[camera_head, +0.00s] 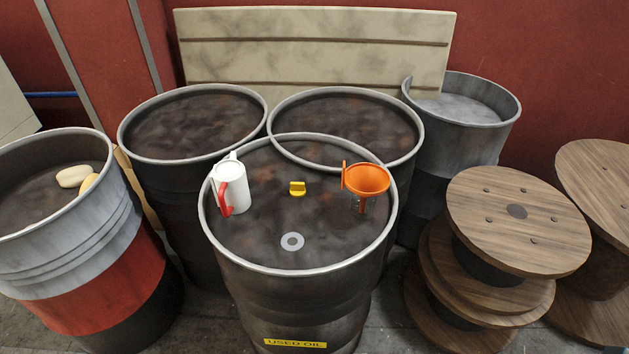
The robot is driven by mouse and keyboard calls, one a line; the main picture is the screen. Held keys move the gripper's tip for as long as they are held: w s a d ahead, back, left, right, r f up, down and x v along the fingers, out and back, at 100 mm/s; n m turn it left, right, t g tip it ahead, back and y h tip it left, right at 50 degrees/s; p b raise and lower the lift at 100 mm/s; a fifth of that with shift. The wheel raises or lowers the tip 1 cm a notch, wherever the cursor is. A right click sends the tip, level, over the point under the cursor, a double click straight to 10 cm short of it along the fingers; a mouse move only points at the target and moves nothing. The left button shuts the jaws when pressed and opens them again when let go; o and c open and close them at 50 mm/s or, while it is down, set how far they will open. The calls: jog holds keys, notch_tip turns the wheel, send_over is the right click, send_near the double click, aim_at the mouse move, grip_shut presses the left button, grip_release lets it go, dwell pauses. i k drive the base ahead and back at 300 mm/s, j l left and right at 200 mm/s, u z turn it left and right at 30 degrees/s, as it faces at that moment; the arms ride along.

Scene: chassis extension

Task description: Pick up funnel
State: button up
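An orange funnel (368,179) stands on the right side of the top of the front drum (312,310), which bears a yellow "USED OIL" label. Its wide mouth faces up and a flat orange tab rises at its left edge. My gripper is not in view.
On the same drum top are a white jug (233,184) with a red handle, a yellow cap (297,188) and a grey ring (292,241). Other drums stand left and behind. Wooden spools (518,215) stand on the right.

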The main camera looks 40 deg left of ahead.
aim_at(367, 180)
jog(key=i+u, duration=0.15)
jog(key=u, duration=0.25)
jog(key=i+u, duration=0.15)
jog(key=u, duration=0.25)
jog(key=i+l+u, duration=0.1)
jog(key=u, duration=0.3)
jog(key=i+l+u, duration=0.1)
jog(key=u, duration=0.3)
jog(key=i+l+u, duration=0.45)
jog(key=l+u, duration=0.25)
